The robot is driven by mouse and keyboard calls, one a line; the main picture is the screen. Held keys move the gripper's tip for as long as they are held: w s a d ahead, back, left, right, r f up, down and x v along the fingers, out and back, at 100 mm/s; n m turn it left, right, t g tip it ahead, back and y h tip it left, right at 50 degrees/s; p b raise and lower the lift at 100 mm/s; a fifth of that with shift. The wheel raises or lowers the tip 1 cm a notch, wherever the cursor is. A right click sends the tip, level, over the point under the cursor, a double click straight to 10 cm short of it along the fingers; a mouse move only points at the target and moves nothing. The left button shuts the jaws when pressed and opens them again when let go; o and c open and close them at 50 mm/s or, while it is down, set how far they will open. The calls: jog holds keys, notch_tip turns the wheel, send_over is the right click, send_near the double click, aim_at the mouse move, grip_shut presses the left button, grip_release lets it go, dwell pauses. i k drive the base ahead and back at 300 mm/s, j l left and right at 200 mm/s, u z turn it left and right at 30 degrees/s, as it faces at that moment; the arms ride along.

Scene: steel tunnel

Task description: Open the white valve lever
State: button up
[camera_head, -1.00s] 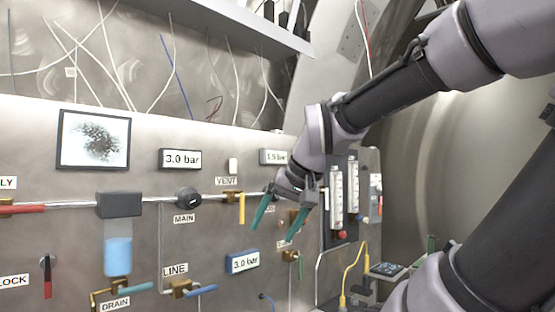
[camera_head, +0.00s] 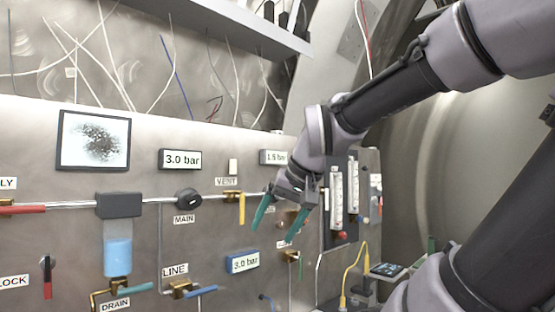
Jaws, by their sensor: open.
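My gripper (camera_head: 274,233) has two teal fingers spread apart with nothing between them. It hangs in front of the right part of the steel panel (camera_head: 60,225), pointing down and left. I cannot make out a white valve lever for sure. A brass valve (camera_head: 292,217) is partly hidden behind my fingers, and its lever cannot be seen clearly. A small white piece (camera_head: 233,166) sits above the VENT label. The VENT valve has a yellow lever (camera_head: 242,209) hanging down, just left of my gripper.
Other levers are red (camera_head: 22,210), teal (camera_head: 138,287) and blue (camera_head: 203,291). Gauges (camera_head: 180,159), (camera_head: 242,262) and pipes stand out from the panel. Flow tubes (camera_head: 337,190) and a yellow cable (camera_head: 352,272) are right of my gripper. A shelf (camera_head: 228,22) juts out above.

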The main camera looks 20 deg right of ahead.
aim_at(325, 191)
jog(key=i+l, duration=0.1)
jog(key=l, duration=0.7)
jog(key=i+l, duration=0.15)
jog(key=l, duration=0.25)
